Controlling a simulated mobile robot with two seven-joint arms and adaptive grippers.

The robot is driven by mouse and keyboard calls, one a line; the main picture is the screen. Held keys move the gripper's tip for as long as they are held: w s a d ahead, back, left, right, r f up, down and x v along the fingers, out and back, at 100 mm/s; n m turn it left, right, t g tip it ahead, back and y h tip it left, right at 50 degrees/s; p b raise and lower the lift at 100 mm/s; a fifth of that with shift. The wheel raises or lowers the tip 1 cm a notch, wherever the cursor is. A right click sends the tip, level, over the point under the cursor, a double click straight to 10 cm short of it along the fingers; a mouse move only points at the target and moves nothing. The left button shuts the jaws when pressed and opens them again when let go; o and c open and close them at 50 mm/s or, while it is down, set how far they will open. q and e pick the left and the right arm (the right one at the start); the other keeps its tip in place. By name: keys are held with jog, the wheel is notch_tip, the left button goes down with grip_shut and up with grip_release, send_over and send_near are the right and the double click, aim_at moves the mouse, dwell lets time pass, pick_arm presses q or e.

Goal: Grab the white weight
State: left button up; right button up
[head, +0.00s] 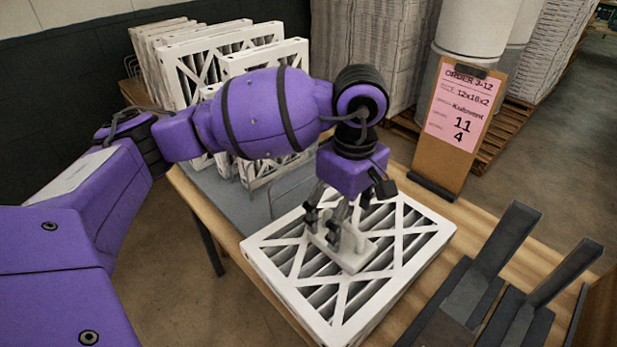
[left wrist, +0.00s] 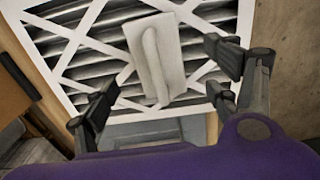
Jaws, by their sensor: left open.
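The white weight (head: 354,253) is a flat block with a raised handle, lying on top of a white-framed filter (head: 262,247) on the table. My left gripper (head: 332,232) is above the weight, pointing down, with its fingers close around the handle area. In the left wrist view the weight (left wrist: 160,75) lies ahead between the two open fingers (left wrist: 165,95), and a gap shows on both sides of it. Nothing is held. In the head view the fingers hide part of the weight and handle. My right gripper is in neither view.
Several upright filters (head: 220,50) stand in a rack at the back left of the wooden table (head: 432,298). A clipboard with a pink order sheet (head: 458,110) stands at the back right. Dark angled brackets (head: 505,240) stand to the right of the flat filter.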

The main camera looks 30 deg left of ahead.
pick_arm(q)
notch_tip(320, 180, down, 2)
jog(key=shift+w+a+f, duration=0.1)
jog(key=shift+a+f, duration=0.05)
jog(key=shift+f, duration=0.05)
notch_tip(320, 180, down, 4)
jog(key=shift+w+r+p, duration=0.15)
jog(key=shift+r+p, duration=0.1)
jog(key=shift+p, duration=0.2)
jog(key=shift+f, duration=0.4)
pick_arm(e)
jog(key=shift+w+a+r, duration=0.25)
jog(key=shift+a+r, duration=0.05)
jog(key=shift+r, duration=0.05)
pick_arm(q)
jog(key=shift+c, duration=0.2)
jog(key=c, duration=1.9)
jog(key=shift+w+r, duration=0.1)
jog(key=shift+r, duration=0.05)
grip_shut()
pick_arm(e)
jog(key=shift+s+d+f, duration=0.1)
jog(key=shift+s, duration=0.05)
